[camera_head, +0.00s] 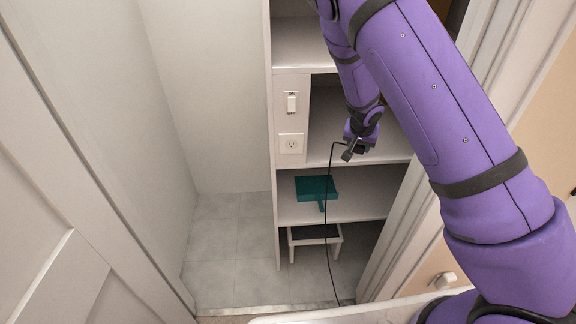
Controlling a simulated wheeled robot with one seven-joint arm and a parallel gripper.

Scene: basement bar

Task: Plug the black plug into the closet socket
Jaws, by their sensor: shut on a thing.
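The closet socket (291,144) is a white outlet on the front edge of the shelf unit's upright panel, below a light switch. My gripper (350,150) is to the right of the socket, in front of the shelf opening. It is shut on the small black plug (347,155), which is apart from the socket. A thin black cord (328,230) loops from the plug and hangs down to the floor. The plug's prongs are too small to make out.
A white light switch (291,102) sits above the socket. A teal object (315,187) lies on a lower shelf (360,207). A small step stool (315,238) stands beneath. A white door (60,200) is at left; the tiled floor (228,250) is clear.

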